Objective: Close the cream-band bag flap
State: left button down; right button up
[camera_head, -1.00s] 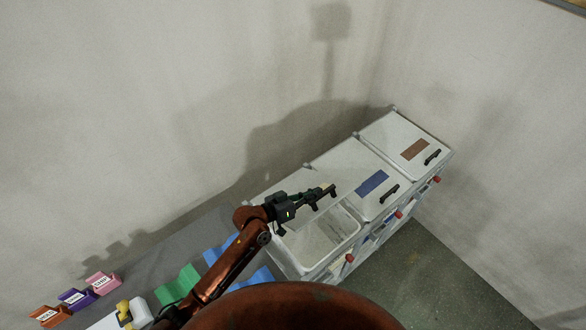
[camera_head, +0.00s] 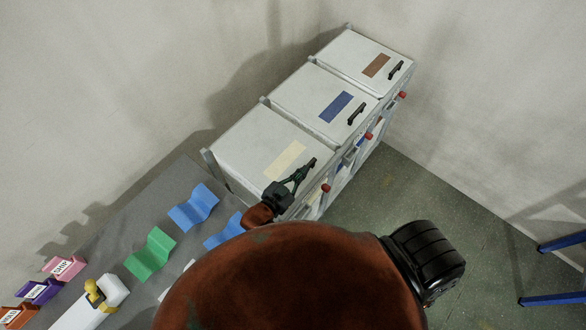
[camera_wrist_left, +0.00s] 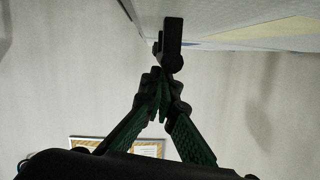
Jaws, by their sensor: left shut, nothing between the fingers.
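The flap with the cream band (camera_head: 245,145) lies flat over the nearest of three white bags, level with the other two flaps, so its opening is covered in the head view. Its dark handle (camera_head: 309,165) is at the front edge, partly mixed with the gripper. My left gripper (camera_head: 299,175) is shut and empty beside that handle. In the left wrist view the closed fingers (camera_wrist_left: 163,85) meet just below the dark handle (camera_wrist_left: 172,50), with the pale flap (camera_wrist_left: 230,18) above. Contact is unclear. My right gripper is out of view.
Flaps with a blue band (camera_head: 337,107) and a brown band (camera_head: 376,65) are shut farther back. Red knobs (camera_head: 326,187) stick out along the front. Blue and green corrugated sheets (camera_head: 151,254) and labelled blocks (camera_head: 65,267) lie on the grey table. Open floor is at right.

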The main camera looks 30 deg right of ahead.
pick_arm(q)
jog(key=shift+r, duration=0.15)
jog(key=shift+r+p, duration=0.65)
jog(key=shift+p, duration=0.05)
jog(key=d+r+p+v, duration=0.1)
jog(key=r+p+v, duration=0.1)
jog(key=v, duration=0.8)
jog(key=shift+s+a+r, duration=0.2)
jog(key=shift+s+a, duration=0.15)
jog(key=shift+s, duration=0.1)
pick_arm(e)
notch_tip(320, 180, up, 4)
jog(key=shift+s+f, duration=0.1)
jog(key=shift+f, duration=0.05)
